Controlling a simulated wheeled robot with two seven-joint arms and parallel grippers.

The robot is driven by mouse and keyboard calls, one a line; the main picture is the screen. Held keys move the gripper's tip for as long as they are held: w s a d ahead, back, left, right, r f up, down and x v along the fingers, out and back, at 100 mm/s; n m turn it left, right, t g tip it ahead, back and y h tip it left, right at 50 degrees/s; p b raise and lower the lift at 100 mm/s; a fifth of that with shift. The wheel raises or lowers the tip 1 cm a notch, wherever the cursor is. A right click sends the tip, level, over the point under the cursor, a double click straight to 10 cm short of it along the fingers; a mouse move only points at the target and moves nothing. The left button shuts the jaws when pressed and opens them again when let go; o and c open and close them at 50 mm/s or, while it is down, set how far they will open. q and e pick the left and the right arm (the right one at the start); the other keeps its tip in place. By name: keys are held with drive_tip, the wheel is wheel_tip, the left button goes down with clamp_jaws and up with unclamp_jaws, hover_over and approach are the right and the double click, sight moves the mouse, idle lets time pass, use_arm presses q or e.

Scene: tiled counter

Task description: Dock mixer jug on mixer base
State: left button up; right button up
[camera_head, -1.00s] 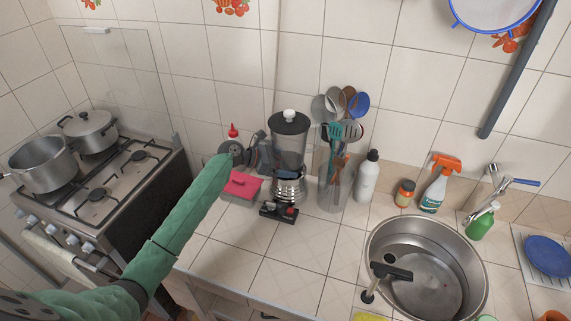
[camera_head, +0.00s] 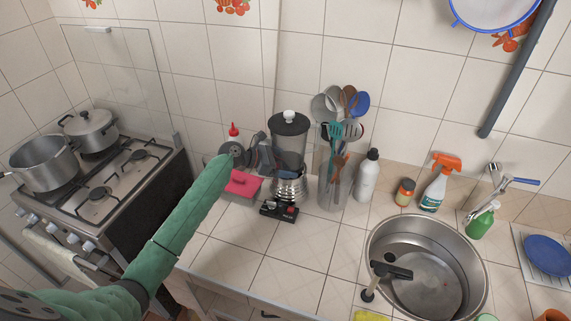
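The mixer jug (camera_head: 290,146) is a clear, dark-tinted jug with a black lid and a pale knob, standing upright in the middle of the head view. Directly below it is the mixer base (camera_head: 291,187), with a ribbed silver body and a black front with red buttons. The jug's bottom meets the top of the base in this view; whether it is fully seated I cannot tell. My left gripper (camera_head: 269,154) is at the jug's left side, where a handle could be. Its fingers are dark and overlap the jug, so their grip is unclear. My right gripper is not in view.
A utensil holder (camera_head: 330,190) stands close right of the mixer, then a grey bottle (camera_head: 367,178). A pink-topped box (camera_head: 243,184) and a red-capped bottle (camera_head: 234,131) are left, near my arm. The sink (camera_head: 425,225) is at right.

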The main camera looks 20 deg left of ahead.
use_arm(q)
drive_tip(key=shift+s+f, duration=0.15)
drive_tip(key=shift+f, duration=0.5)
drive_tip(key=o, duration=0.9)
drive_tip(key=shift+d+f, duration=0.1)
drive_tip(key=shift+o, duration=0.8)
drive_tip(key=shift+s+f, duration=0.1)
drive_tip(key=shift+f, duration=0.1)
drive_tip(key=shift+s+a, duration=0.1)
drive_tip(key=shift+a, duration=0.2)
drive_tip(key=shift+v, duration=2.45)
drive_tip(key=shift+w+r+v, duration=0.1)
drive_tip(key=shift+r+v, duration=0.05)
drive_tip(key=shift+v, duration=0.8)
drive_tip(key=shift+w+r+v, duration=0.1)
drive_tip(key=shift+r+v, duration=0.05)
drive_tip(key=shift+v, duration=0.8)
drive_tip(key=shift+w+r+v, duration=0.1)
drive_tip(key=shift+r+v, duration=0.05)
drive_tip(key=shift+v, duration=0.85)
